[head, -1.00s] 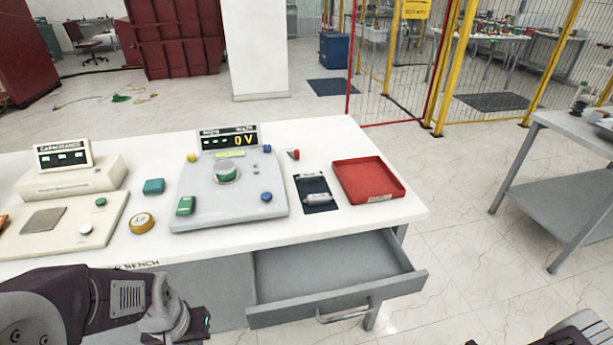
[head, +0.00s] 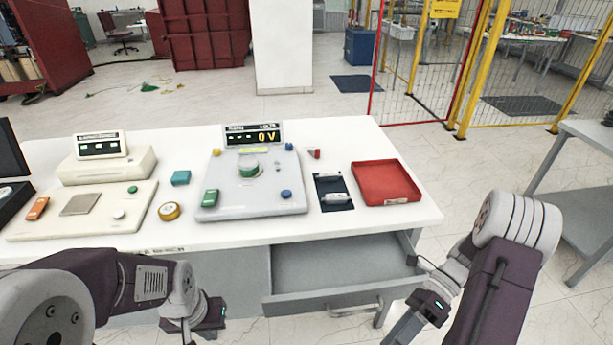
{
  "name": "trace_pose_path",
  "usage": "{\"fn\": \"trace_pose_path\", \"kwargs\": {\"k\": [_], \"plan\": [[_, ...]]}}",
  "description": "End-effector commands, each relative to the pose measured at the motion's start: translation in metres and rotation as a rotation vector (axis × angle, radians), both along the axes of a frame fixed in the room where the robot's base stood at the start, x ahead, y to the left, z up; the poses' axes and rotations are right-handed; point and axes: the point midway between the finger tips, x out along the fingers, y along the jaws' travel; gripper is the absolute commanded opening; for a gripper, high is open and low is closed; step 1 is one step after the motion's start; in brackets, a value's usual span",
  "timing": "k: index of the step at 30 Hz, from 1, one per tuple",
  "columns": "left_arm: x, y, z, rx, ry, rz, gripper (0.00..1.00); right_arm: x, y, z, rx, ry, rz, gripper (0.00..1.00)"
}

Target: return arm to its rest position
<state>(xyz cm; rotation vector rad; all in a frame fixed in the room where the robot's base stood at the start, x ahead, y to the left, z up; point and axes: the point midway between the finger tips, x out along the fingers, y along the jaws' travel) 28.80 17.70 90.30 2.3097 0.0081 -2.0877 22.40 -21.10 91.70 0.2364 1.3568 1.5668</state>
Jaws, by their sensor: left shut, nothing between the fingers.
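My left arm comes in at the lower left, in front of the bench. Its gripper (head: 203,318) points down and forward at the bottom of the view, shut and empty, below the bench top. My right arm stands at the lower right, bent, with its elbow high. Its gripper (head: 415,315) hangs low beside the right end of the open drawer. Its fingers run toward the bottom edge and their gap cannot be seen. Whether it touches the drawer is unclear.
The white bench (head: 345,145) carries a tester with a 0 V display (head: 253,135), a capacitance meter (head: 100,148), a red tray (head: 386,183) and a dark pad (head: 333,193). The grey drawer (head: 340,291) stands open below. Yellow fence posts and a side table stand at right.

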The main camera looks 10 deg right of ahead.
Motion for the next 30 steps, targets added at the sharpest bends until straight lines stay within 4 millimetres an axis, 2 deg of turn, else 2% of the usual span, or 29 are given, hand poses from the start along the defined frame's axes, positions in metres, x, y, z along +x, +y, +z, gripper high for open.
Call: {"fn": "trace_pose_path", "kwargs": {"k": [1,3,7,12,15,18,21,30], "plan": [[0.000,0.000,0.010,0.000,0.000,0.000,0.00,0.000,0.015,0.017,-0.055,-0.116,0.163,0.33],[0.000,0.000,0.015,0.000,0.000,0.000,0.00,-0.002,0.029,0.024,-0.107,-0.299,0.388,0.33],[0.000,0.000,0.022,0.000,0.000,0.000,0.00,-0.001,0.044,0.030,-0.138,-0.646,0.793,0.33],[0.000,0.000,0.027,0.000,0.000,0.000,0.00,0.017,0.046,0.027,-0.103,-1.109,1.348,0.33],[0.000,0.000,0.025,0.000,0.000,0.000,0.00,0.031,0.036,0.014,-0.069,-1.257,1.581,0.33],[0.000,0.000,0.025,0.000,0.000,0.000,0.00,0.048,0.031,0.010,-0.037,-1.356,1.766,0.33],[0.000,0.000,0.025,0.000,0.000,0.000,0.00,0.063,0.031,0.011,-0.021,-1.416,1.879,0.33],[0.000,0.000,0.025,0.000,0.000,0.000,0.00,0.064,0.031,0.011,0.003,-1.425,1.914,0.33]]}}
